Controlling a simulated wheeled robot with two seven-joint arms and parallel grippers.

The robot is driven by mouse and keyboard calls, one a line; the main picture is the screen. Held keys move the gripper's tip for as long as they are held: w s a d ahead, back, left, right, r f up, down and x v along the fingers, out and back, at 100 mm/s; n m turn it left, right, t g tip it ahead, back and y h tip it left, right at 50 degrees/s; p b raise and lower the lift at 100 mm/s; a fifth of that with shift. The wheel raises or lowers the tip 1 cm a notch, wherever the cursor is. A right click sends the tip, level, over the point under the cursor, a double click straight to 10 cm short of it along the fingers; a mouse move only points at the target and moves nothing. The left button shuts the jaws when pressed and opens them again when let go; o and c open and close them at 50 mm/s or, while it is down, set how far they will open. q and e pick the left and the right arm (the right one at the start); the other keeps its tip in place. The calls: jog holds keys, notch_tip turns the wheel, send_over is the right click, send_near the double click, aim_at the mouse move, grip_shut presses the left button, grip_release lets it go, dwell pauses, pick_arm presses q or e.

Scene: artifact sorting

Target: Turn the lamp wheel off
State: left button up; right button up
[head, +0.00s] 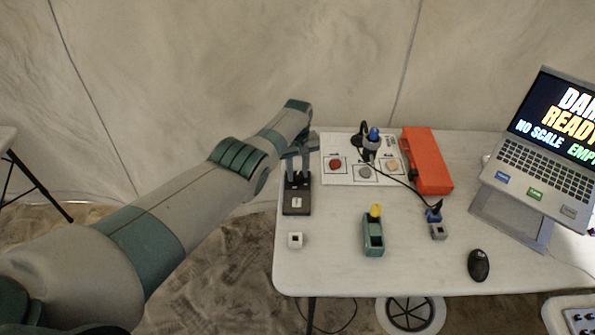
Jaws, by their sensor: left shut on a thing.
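My left gripper (298,160) reaches in from the left and points down at the table's left edge. Its fingers are close around the upper part of a small dark device (296,208) with a light patch on its front. The fingers hide what they grip, and I cannot make out a wheel there. A dark stand with a blue top (373,135), perhaps the lamp, stands on a white board (340,178). I cannot tell whether any lamp is lit. My right gripper is not in view.
The board carries red, grey and tan pieces. An orange case (427,162) lies right of it. A black cable crosses the tabletop.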

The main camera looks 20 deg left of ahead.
pick_arm(q)
jog(key=n, duration=0.3)
jog(key=shift+w+r+n, duration=0.1)
jog(key=shift+n, duration=1.1)
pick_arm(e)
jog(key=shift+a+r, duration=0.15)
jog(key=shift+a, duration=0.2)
pick_arm(q)
jog(key=o, duration=1)
jog(key=shift+o, duration=0.3)
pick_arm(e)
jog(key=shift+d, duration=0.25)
pick_arm(q)
jog(key=shift+r, duration=0.1)
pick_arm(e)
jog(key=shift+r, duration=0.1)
